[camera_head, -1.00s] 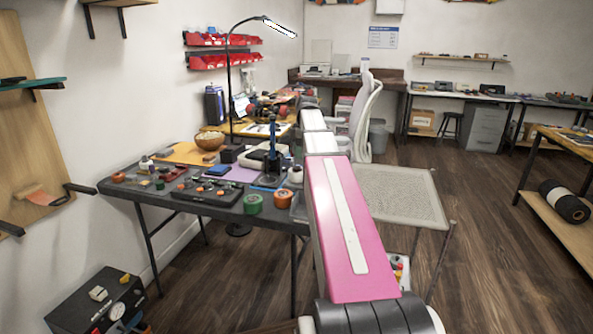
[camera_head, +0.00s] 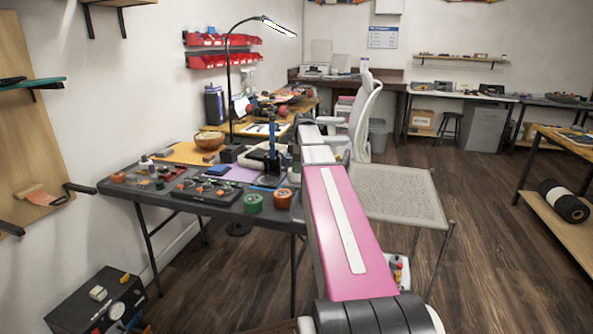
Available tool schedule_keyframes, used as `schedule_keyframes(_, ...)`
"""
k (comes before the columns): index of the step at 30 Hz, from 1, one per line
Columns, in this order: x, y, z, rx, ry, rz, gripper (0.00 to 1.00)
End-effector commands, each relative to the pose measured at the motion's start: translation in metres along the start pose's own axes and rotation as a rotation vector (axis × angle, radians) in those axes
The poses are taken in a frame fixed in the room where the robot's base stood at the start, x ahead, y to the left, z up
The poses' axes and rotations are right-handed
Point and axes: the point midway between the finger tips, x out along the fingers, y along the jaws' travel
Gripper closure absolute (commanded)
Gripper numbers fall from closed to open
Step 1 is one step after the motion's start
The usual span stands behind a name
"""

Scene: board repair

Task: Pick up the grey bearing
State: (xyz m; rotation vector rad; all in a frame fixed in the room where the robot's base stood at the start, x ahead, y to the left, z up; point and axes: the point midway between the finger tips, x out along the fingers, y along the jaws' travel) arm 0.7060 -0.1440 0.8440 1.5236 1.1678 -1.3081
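I cannot pick out the grey bearing for certain; the small parts on the dark workbench (camera_head: 222,208) are too small to tell apart. Several small parts lie on its left side, around a green one and a red tray (camera_head: 172,173). A black tray (camera_head: 207,191) with orange and dark parts sits at the front. My pink and white arm reaches forward along the bench's right edge. My gripper is not distinguishable beyond the arm's far links, so its state does not show.
A green tape roll (camera_head: 253,202) and an orange roll (camera_head: 282,198) stand at the bench's front right. A blue upright tool (camera_head: 271,150), a lamp (camera_head: 230,85) and a wooden bowl (camera_head: 209,141) stand behind. A perforated stand (camera_head: 400,195) is right of my arm.

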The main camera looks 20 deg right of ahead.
Motion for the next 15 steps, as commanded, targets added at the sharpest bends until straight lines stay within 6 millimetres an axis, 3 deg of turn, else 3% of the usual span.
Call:
schedule_keyframes(3,0.0034,-0.0005,0.0001,-0.001,0.0,-0.002,0.91)
schedule_keyframes(4,0.0035,-0.0006,0.0002,-0.001,0.0,-0.003,1.0)
schedule_keyframes(15,0.0045,-0.0021,0.0003,0.0,0.0,-0.007,1.0)
